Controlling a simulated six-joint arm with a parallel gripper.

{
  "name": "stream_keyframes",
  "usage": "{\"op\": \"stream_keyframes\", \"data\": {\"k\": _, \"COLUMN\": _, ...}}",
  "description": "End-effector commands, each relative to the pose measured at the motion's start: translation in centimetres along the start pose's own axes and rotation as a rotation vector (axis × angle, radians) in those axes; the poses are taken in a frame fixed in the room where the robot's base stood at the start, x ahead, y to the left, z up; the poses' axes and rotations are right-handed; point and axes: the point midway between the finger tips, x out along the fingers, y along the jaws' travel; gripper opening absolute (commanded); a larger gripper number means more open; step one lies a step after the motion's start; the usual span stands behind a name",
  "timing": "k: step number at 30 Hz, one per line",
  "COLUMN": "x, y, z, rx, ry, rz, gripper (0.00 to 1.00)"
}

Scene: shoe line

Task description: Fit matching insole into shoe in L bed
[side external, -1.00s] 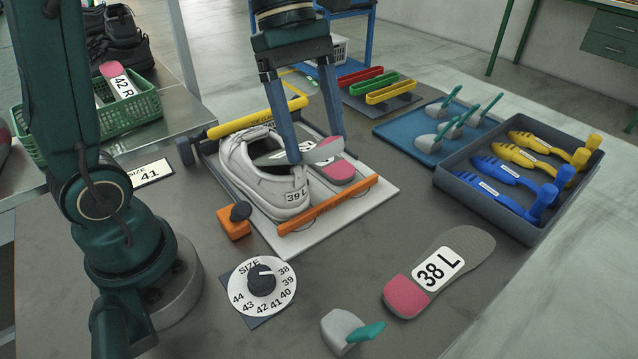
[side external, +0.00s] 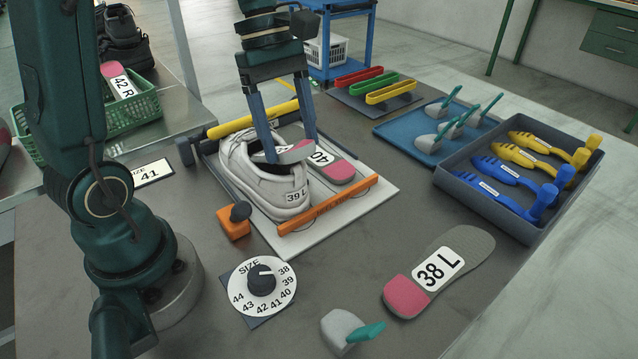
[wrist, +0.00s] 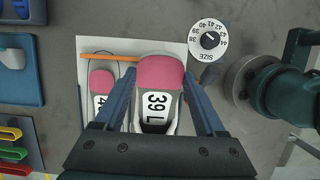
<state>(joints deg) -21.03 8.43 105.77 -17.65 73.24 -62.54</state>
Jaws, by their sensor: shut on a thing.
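A pale shoe (side external: 238,166) labelled 39 L sits in the bed (side external: 375,205), its heel toward the orange bar. My gripper (side external: 290,150) is shut on a grey insole with a pink heel (side external: 297,152), at the shoe's opening. In the wrist view this insole (wrist: 160,74) reads 39 L and lies between my gripper's fingers (wrist: 158,100), covering most of the shoe. Its front end is hidden, and I cannot tell how deep it sits. Another insole (side external: 341,171), labelled 40, lies beside the shoe. A 38 L insole (side external: 408,292) lies on the bench.
An orange bar (side external: 330,205) and a yellow bar (side external: 240,122) border the bed. The size dial (side external: 262,284) and a grey block with a teal handle (side external: 345,330) are in front. A blue tray (side external: 420,140) and a grey bin of shoe trees (side external: 500,215) stand right.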

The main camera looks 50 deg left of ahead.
Motion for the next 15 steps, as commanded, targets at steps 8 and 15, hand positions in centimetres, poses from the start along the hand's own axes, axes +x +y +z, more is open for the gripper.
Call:
{"op": "stream_keyframes", "data": {"k": 8, "x": 0.1, "y": 0.0, "z": -1.9, "rx": -0.003, "ry": 0.021, "rz": 0.000, "gripper": 0.37}}
{"op": "stream_keyframes", "data": {"k": 15, "x": 0.1, "y": 0.0, "z": -3.5, "rx": -0.003, "ry": 0.041, "rz": 0.001, "gripper": 0.37}}
